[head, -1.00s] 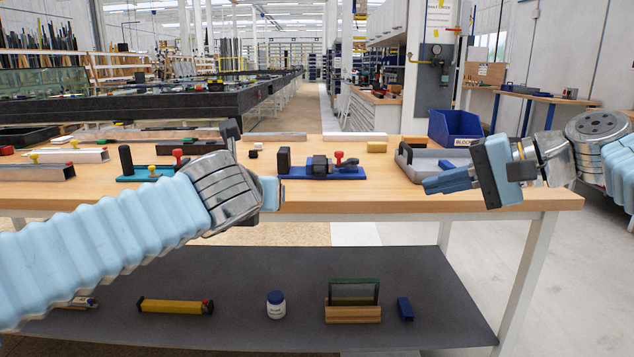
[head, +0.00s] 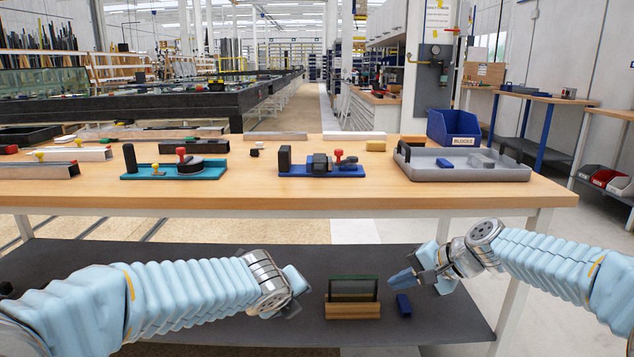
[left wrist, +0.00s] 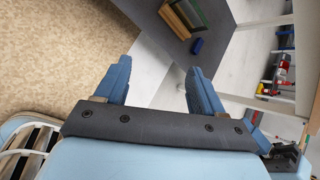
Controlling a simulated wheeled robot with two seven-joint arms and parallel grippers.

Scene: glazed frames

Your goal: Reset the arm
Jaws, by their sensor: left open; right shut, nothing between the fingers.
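My right gripper (head: 414,281) is shut and empty in the head view. It is low in front of the table, close above the blue block on the lower shelf as seen from the head. My left arm comes in from the left, and its wrist ends left of the glass piece in the wooden stand. The left fingers are mostly hidden in the head view. In the left wrist view my left gripper (left wrist: 158,92) is open, its two blue fingers wide apart with nothing between them.
The wooden table (head: 235,200) carries a teal fixture (head: 150,176), a blue fixture (head: 300,172), a grey tray (head: 465,174) and a blue bin (head: 455,125). On the lower shelf (head: 210,335) stand a glass piece in a wooden stand (head: 352,311) and a blue block (head: 404,305).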

